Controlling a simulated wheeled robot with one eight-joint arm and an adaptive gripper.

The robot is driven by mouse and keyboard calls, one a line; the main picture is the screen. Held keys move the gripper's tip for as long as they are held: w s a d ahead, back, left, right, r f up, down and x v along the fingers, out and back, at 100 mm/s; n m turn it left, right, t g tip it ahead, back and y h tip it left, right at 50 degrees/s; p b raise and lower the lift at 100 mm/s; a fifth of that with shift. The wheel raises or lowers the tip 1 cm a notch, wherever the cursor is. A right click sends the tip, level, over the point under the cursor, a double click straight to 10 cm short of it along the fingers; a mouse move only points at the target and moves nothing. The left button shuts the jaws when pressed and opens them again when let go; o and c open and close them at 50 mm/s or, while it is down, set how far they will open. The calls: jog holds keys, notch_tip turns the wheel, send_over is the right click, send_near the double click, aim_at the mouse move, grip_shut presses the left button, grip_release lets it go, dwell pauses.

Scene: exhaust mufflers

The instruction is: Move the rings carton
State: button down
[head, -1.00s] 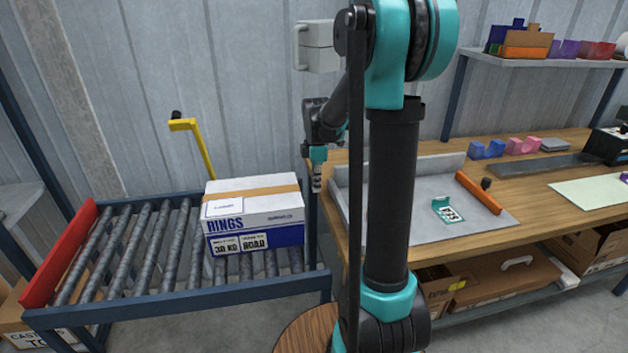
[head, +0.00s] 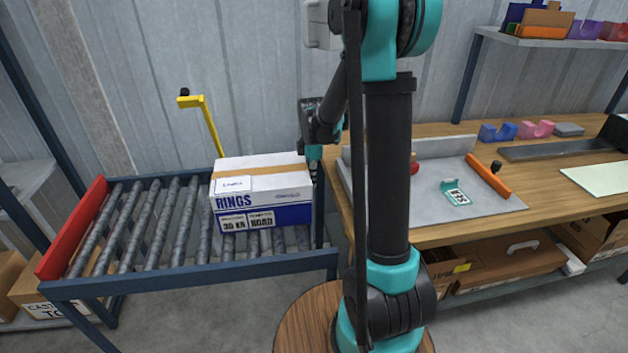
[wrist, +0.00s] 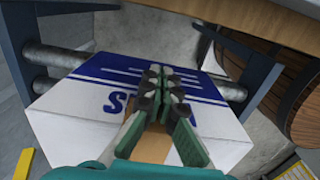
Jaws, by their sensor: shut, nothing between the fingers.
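The rings carton (head: 262,194) is a white and blue box with a tan tape strip, lying on the roller conveyor (head: 187,278) at its right end. In the wrist view the carton (wrist: 95,105) fills the middle, with its blue side and part of its lettering showing. My gripper (head: 315,170) is at the carton's right end in the head view, partly hidden by the carton and my arm. In the wrist view my gripper (wrist: 162,75) is shut and empty, its fingertips in front of the carton. I cannot tell whether they touch it.
A red end stop (head: 72,228) closes the conveyor's left end; the rollers left of the carton are bare. A yellow post (head: 205,125) stands behind. A wooden workbench (head: 440,232) with a grey tray (head: 440,178) is on the right.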

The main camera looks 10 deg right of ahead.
jog(key=a, duration=4.8)
jog(key=shift+a, duration=0.3)
jog(key=d+r, duration=0.4)
jog(key=r, duration=0.6)
